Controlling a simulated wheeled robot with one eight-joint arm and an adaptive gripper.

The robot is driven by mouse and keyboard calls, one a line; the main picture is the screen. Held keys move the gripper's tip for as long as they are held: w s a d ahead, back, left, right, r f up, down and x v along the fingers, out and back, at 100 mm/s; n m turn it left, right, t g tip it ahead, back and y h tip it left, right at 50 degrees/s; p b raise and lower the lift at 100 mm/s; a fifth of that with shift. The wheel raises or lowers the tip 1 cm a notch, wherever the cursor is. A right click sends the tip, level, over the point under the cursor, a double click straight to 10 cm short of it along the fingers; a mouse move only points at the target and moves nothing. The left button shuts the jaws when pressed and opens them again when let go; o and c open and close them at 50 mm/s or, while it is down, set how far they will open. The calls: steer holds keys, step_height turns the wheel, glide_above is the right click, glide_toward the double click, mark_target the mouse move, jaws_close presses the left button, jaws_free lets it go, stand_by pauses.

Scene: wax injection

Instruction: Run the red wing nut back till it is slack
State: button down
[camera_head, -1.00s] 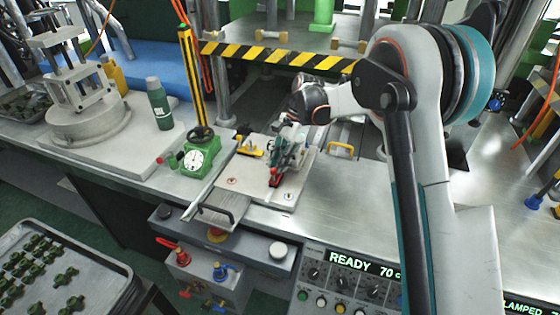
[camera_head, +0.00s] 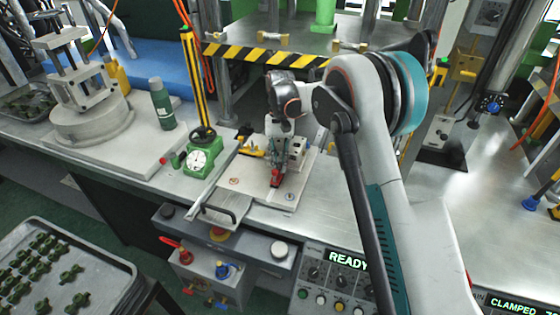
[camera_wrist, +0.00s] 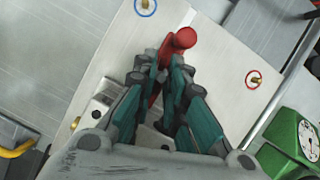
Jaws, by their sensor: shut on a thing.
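The red wing nut (camera_head: 276,179) sits at the front of a small fixture (camera_head: 296,148) on a light plate (camera_head: 246,187). In the wrist view a red part with a round knob end (camera_wrist: 185,38) shows beyond my fingertips, and red also shows between them. My gripper (camera_head: 275,168) points down at the red part; in the wrist view my gripper (camera_wrist: 163,66) has its teal fingers closed together on it. Much of the wing nut is hidden by the fingers.
A green gauge (camera_head: 199,158) stands left of the plate, with a green bottle (camera_head: 161,103) farther left. A yellow handle (camera_head: 252,148) lies behind the plate. A black-yellow striped bar (camera_head: 262,56) crosses behind. A tray of dark parts (camera_head: 115,262) is at lower left.

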steer(key=n+h, duration=0.1)
steer(key=n, duration=0.2)
steer(key=n+h, duration=0.1)
steer(key=n, duration=0.2)
steer(key=shift+a+t+p, duration=0.2)
steer(key=shift+t+p, duration=0.1)
steer(key=shift+t, duration=0.1)
steer(key=shift+n, duration=0.3)
steer(key=c, duration=2)
jaws_free()
steer(key=v, duration=1.2)
steer(key=shift+a, duration=0.25)
steer(key=shift+f, duration=0.1)
